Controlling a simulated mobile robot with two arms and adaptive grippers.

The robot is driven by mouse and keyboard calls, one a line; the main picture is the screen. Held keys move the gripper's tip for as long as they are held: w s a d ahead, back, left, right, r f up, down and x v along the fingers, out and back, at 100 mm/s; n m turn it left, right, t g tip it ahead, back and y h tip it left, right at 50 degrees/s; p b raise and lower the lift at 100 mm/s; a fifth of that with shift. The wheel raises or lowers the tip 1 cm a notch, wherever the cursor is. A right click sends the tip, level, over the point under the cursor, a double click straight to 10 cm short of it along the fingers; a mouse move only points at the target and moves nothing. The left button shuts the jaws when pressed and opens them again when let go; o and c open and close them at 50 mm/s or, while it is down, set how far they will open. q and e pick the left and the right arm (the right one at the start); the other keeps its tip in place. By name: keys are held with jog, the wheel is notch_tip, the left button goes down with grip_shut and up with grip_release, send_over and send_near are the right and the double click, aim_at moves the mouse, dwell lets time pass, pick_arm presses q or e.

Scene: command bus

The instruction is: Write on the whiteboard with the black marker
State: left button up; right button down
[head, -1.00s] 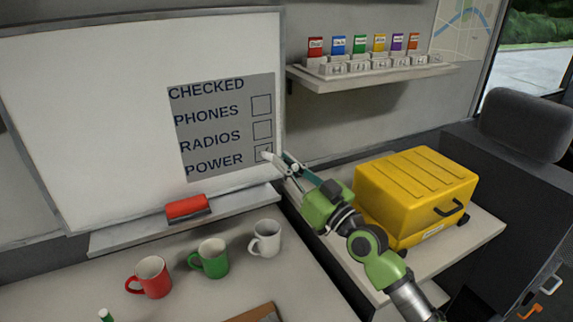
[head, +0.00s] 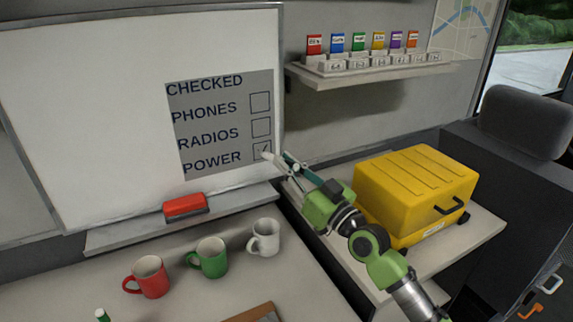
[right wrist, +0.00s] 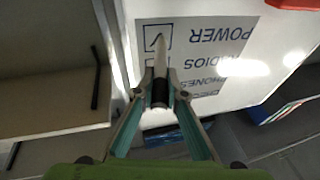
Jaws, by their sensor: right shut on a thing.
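The whiteboard (head: 90,100) stands upright at the back left. Its grey panel (head: 215,135) lists PHONES, RADIOS and POWER under CHECKED, each with a box. A dark tick (head: 264,150) shows in the POWER box; the PHONES and RADIOS boxes look empty. My right gripper (head: 284,164) is shut on the marker (head: 268,156), whose pale end points at the POWER box. In the right wrist view the marker (right wrist: 160,57) has a dark part between the fingertips, and its end lies close to the ticked box. Whether it touches the board, I cannot tell. My left gripper is not in view.
A red eraser (head: 185,206) lies on the whiteboard ledge. Red (head: 150,277), green (head: 210,258) and white (head: 264,238) mugs stand on the desk. A yellow case (head: 415,190) sits right of my arm, below a shelf (head: 370,76) with coloured cards.

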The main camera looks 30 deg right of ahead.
jog(key=shift+d+f+b, duration=0.15)
jog(key=shift+f+b, duration=0.1)
jog(key=shift+b, duration=0.05)
jog(key=shift+d+r+p, duration=0.3)
jog(key=shift+d+r, duration=0.15)
jog(key=shift+r, duration=0.15)
jog(key=shift+d+r+p, duration=0.3)
jog(key=shift+d+r, duration=0.1)
jog(key=shift+r, duration=0.2)
dwell(1.4)
jog(key=s, duration=0.6)
jog(key=shift+s+a+p, duration=0.2)
jog(key=shift+s+p, duration=0.1)
dwell(0.5)
dwell(0.4)
